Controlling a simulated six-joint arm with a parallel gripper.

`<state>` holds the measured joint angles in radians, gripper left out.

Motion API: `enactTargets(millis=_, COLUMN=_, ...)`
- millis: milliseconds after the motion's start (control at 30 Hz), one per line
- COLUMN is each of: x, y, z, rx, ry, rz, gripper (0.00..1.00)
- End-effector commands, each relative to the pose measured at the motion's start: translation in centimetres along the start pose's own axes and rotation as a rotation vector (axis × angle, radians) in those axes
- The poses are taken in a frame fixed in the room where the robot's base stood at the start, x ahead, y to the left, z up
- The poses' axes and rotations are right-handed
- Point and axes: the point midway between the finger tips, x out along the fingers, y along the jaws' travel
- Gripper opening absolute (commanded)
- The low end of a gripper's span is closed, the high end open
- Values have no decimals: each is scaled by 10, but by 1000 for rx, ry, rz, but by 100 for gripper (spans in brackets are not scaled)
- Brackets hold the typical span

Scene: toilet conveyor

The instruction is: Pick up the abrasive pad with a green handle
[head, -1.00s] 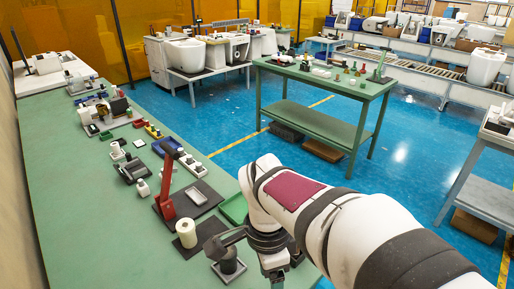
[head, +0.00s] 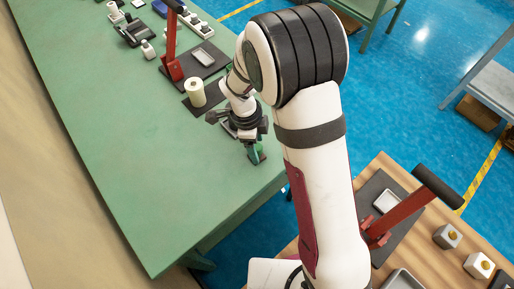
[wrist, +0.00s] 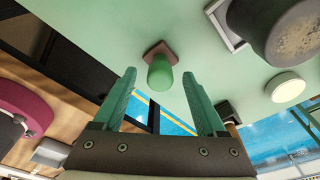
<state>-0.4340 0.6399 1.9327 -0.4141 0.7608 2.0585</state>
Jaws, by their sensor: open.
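The abrasive pad (wrist: 154,48) has a flat reddish-brown base and a rounded green handle (wrist: 160,73). It rests on the green table, with the handle pointing toward my gripper in the wrist view. My gripper (wrist: 159,80) is open, with its two teal fingers on either side of the handle's line and gaps on both sides. Nothing is held between them. In the head view my gripper (head: 255,155) is low over the table near its right edge. There the pad is mostly hidden by the gripper, and I cannot make it out clearly.
A white roll (head: 196,93) and a red-levered press (head: 172,66) stand beyond my gripper on the green table (head: 130,170). A wooden table (head: 425,240) with another red lever stands to the right. The near left tabletop is clear.

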Motion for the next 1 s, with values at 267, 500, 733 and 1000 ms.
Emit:
enactTargets(millis=267, x=8, y=0, z=0, rx=0, ry=-1, rz=-1, gripper=74)
enactTargets(millis=500, x=8, y=0, z=0, rx=0, ry=-1, rz=-1, gripper=31)
enactTargets(millis=733, x=7, y=0, z=0, rx=0, ry=-1, rz=-1, gripper=0)
enactTargets(millis=1000, x=6, y=0, z=0, rx=0, ry=-1, rz=-1, gripper=0)
